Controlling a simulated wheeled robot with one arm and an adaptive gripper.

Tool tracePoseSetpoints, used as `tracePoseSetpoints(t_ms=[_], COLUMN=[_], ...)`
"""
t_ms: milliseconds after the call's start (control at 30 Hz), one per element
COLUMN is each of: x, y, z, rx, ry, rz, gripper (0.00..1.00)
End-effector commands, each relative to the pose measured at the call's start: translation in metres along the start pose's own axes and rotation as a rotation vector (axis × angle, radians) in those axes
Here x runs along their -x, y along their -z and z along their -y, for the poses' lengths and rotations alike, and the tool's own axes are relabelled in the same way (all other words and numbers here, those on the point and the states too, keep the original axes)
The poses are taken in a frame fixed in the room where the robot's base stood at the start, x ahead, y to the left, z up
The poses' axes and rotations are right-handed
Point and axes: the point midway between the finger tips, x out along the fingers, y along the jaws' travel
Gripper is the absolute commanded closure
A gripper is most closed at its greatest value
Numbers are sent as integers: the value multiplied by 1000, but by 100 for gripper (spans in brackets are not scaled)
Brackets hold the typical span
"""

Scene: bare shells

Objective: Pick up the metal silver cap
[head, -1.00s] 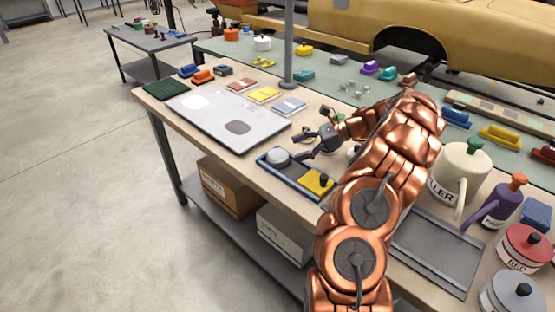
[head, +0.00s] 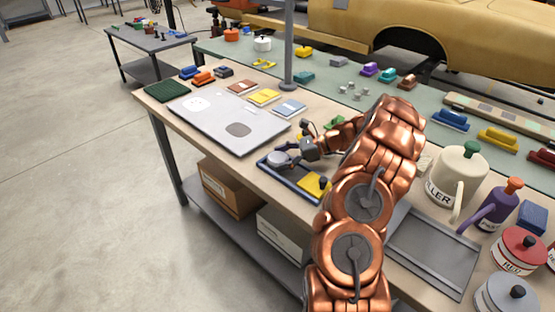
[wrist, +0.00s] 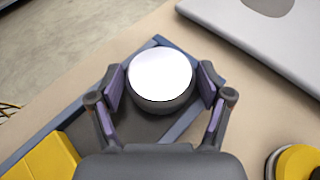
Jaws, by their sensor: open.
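The silver cap (wrist: 161,77) is round with a bright, pale top and a darker side. It sits at the far end of a blue-edged tray (wrist: 184,122) in the wrist view. My gripper (wrist: 163,84) is open, with one finger on each side of the cap; a small gap shows at the left finger, and the right finger is very close to it. I cannot tell whether that finger touches. In the head view the cap (head: 278,159) shows in the tray (head: 300,191), with my gripper (head: 284,160) around it, partly hidden by its own fingers.
A yellow block with a dark knob (head: 315,184) lies at the tray's near end. A large grey panel (head: 213,113) lies just beyond the tray. A white pot (head: 456,170) and a purple jug (head: 493,209) stand to the right of my arm.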

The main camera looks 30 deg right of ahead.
Motion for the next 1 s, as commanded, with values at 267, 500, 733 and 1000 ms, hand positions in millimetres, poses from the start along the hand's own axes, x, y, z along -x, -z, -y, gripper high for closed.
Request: tracePoseSetpoints(t_ms=[267,500,733,1000], x=[0,0,0,3], y=[0,0,0,-6], z=[0,0,0,0], rx=[0,0,0,1], ry=[1,1,1,1], rz=[-1,-1,-1,-1], gripper=[32,57,67,67])
